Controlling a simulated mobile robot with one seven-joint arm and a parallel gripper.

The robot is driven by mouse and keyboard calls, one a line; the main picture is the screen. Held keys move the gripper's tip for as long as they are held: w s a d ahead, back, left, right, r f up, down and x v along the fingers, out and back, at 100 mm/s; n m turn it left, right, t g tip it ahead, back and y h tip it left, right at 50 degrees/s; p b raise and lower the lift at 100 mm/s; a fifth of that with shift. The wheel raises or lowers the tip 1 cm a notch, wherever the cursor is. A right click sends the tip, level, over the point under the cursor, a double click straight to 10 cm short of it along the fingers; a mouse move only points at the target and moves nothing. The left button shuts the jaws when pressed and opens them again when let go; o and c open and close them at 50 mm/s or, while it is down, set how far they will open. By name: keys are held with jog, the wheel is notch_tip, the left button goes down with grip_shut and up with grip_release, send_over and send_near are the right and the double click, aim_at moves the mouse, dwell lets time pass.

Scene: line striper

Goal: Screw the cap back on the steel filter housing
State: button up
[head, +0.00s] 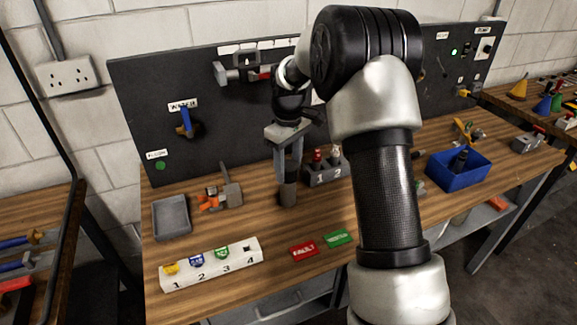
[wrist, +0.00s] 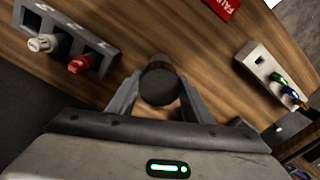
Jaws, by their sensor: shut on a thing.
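My gripper (head: 288,172) points down over the bench, left of the numbered holder. Its fingers are closed on the dark round cap (wrist: 160,86), seen from above in the wrist view. The steel filter housing (head: 287,196) stands upright on the wood directly below the fingers, a short grey-brown cylinder. The cap and housing look in line, one above the other. I cannot tell whether they touch or whether any thread is engaged. The cap hides most of the housing in the wrist view.
A grey holder (head: 325,175) marked 1 and 2, with red and white-topped items, stands close right. A grey tray (head: 171,217) and an orange-and-grey clamp-like item (head: 212,199) lie left. A white numbered block (head: 211,265) and red FAULT tag (head: 304,251) are in front. The black panel (head: 140,100) rises behind.

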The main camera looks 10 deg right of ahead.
jog(key=shift+f, duration=0.65)
dwell(1.2)
jog(key=o, duration=1.1)
jog(key=shift+c, duration=0.7)
